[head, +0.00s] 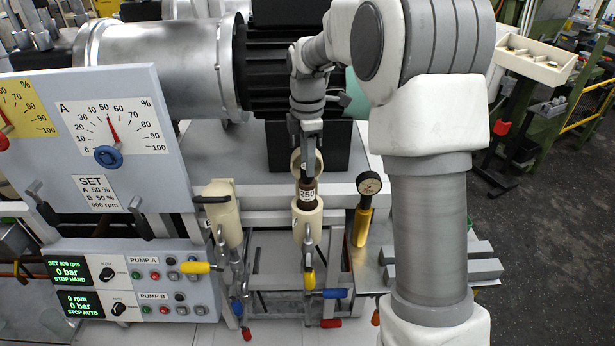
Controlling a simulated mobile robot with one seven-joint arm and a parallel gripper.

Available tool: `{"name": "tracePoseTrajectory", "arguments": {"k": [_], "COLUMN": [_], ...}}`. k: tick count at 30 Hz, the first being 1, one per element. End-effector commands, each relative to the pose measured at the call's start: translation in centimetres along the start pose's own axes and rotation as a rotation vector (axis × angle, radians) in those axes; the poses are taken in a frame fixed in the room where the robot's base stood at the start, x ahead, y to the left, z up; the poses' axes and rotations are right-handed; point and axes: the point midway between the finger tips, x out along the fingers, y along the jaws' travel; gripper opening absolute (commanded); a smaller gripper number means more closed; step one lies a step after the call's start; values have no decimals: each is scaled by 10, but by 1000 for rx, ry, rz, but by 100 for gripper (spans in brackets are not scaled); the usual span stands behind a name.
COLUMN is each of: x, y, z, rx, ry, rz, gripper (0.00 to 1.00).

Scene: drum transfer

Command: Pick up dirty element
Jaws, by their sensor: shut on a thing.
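My gripper (307,158) points down at the middle of the head view, above the right-hand cream filter housing (307,226). It is shut on a dark brownish element with a white label reading 250 (307,194), which I take to be the dirty element. The element stands upright over the housing's mouth. Its lower end is hidden, so I cannot tell whether it is still partly inside. A tan, ring-like part (297,163) shows around the fingertips, and the exact grip is hard to see.
A second cream housing (224,212) with a black handle stands to the left. A yellow-bodied gauge (362,222) stands close on the right. Valves with coloured levers (335,293) hang below. The pump panel (130,280) and dial board (120,130) are at left. A cream tray (533,58) is far right.

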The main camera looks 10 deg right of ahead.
Motion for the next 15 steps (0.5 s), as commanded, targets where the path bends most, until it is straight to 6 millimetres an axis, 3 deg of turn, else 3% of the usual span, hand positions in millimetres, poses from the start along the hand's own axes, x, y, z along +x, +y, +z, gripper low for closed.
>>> {"name": "tracePoseTrajectory", "arguments": {"k": [15], "x": [-144], "y": [1], "z": [0], "rx": [0], "ry": [0], "rz": [7], "gripper": [0]}}
